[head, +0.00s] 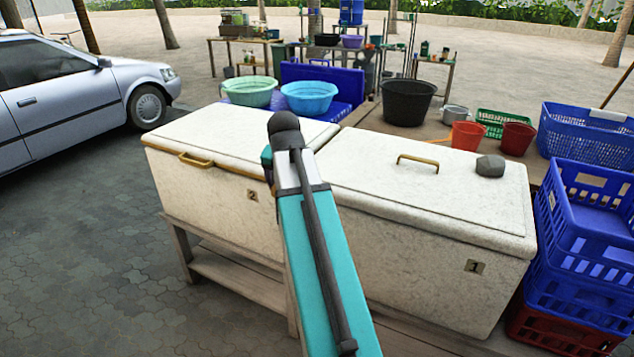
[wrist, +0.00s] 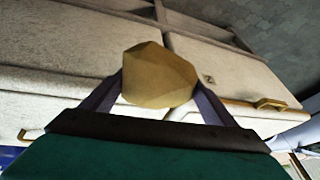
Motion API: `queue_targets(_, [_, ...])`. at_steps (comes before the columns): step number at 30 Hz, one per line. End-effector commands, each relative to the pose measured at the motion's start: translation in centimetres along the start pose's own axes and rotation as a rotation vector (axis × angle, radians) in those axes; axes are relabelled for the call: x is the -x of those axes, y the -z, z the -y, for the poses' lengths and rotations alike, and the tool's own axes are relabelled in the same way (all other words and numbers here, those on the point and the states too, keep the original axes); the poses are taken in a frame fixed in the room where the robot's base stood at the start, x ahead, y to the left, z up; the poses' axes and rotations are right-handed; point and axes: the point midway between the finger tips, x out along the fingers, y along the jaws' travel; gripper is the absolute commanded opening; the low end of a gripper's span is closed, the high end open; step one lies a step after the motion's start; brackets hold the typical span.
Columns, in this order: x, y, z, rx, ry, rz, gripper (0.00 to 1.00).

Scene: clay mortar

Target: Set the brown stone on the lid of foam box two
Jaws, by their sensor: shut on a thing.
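The brown stone (wrist: 158,76), a faceted tan lump, is between the two fingers of my gripper (wrist: 160,92) in the wrist view. The gripper is shut on it. Foam box two (head: 222,205) is the white speckled box on the left in the head view, marked 2. Its lid (head: 215,135) lies shut, with a brass handle (head: 196,160) at the front edge; the handle also shows at right in the wrist view (wrist: 270,103). In the head view my arm crosses the boxes' meeting edge and hides the stone and fingers.
A second foam box (head: 420,260) stands right of box two, with a grey stone (head: 490,166) on its lid. Basins (head: 309,97) and a black tub (head: 407,102) stand behind. Blue crates (head: 585,225) are stacked at right. Box two's lid looks bare.

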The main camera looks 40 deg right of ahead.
Motion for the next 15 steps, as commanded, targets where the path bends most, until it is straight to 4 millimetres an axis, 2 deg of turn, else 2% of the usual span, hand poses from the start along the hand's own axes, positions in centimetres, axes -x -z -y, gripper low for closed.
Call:
queue_targets(3, [0.4, -2.1, 2.7, 0.099, 0.044, 0.012, 0.21])
queue_targets(15, [1.7, -9.8, 10.5, 0.425, 0.182, 0.062, 0.21])
